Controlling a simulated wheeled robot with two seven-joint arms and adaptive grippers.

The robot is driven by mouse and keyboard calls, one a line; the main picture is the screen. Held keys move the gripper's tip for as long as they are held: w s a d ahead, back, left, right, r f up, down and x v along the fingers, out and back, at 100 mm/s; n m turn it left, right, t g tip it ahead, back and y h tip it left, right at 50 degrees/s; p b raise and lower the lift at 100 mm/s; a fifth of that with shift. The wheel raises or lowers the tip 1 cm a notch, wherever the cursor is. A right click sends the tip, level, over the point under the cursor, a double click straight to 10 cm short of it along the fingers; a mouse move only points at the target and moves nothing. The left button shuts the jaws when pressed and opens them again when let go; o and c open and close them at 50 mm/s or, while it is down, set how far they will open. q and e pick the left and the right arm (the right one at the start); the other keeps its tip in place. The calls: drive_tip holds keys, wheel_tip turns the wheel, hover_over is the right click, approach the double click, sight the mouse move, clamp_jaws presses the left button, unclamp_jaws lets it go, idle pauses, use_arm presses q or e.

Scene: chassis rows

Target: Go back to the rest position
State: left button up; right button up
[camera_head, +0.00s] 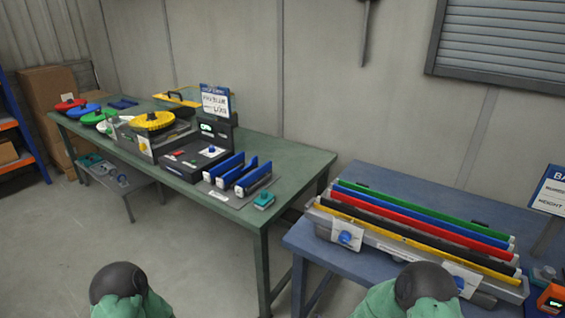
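Neither of my grippers shows in the head view. Two dark rounded parts with green sections rise at the bottom edge, one at left and one right of centre; they look like my own arm links. What my grippers hold, if anything, cannot be seen. A green table (300,158) stands along the back wall, and a blue table (375,180) stands at right.
The green table carries a yellow disc (152,121), a display unit (216,126) and blue bars (237,171). The blue table carries a rack of coloured bars (420,217) and a sign (551,190). Cardboard (50,95) stands at far left. Open floor (190,250) lies in front.

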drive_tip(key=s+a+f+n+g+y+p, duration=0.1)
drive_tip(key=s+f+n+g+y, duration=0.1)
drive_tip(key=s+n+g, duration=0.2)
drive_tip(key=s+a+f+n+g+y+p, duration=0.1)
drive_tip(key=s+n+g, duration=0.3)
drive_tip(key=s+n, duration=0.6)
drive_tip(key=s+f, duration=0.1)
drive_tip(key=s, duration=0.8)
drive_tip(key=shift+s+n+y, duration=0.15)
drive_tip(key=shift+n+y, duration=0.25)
